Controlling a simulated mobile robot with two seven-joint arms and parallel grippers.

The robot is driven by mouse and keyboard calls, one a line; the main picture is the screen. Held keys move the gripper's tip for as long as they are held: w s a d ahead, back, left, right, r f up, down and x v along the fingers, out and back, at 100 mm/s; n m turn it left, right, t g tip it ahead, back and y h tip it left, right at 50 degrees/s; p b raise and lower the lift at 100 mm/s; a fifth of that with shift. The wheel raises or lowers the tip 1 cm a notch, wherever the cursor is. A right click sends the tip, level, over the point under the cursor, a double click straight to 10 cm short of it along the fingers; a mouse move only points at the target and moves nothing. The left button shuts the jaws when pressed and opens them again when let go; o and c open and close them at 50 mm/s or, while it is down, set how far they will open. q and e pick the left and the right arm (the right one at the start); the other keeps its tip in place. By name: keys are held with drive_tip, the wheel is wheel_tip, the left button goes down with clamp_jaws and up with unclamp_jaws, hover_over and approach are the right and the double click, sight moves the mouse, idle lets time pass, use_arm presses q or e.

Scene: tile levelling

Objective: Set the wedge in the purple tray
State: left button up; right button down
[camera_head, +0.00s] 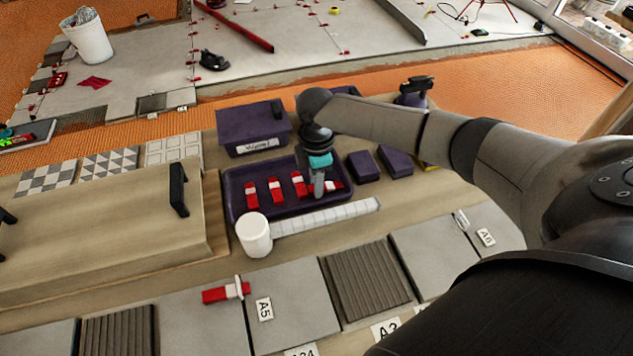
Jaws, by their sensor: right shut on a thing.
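The purple tray (233,204) sits on the bench at the middle of the head view. Several red wedges with white bands lie in it, such as one at its left side (251,196) and one nearer the middle (298,184). My right gripper (319,192) points down over the tray's right part. It is shut on a red and white wedge (333,187), which the fingers partly hide. I cannot tell whether this wedge touches the tray floor. Another red wedge (216,295) sits with a white clip between tiles at the front. My left gripper is not in view.
A purple lidded box (252,128) stands behind the tray, and dark purple blocks (363,167) lie to its right. A white mallet (254,234) lies along the tray's front. A wooden box with black handles (100,225) fills the left. Grey tiles (290,300) line the front.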

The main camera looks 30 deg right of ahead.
drive_tip(key=shift+f, duration=0.15)
drive_tip(key=c, duration=0.7)
unclamp_jaws()
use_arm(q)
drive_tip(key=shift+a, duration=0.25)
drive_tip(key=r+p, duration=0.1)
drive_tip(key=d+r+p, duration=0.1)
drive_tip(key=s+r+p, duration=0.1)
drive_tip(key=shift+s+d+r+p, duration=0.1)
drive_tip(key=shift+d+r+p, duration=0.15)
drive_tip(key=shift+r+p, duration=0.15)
use_arm(e)
wheel_tip(320, 180, up, 12)
drive_tip(key=shift+r, duration=0.2)
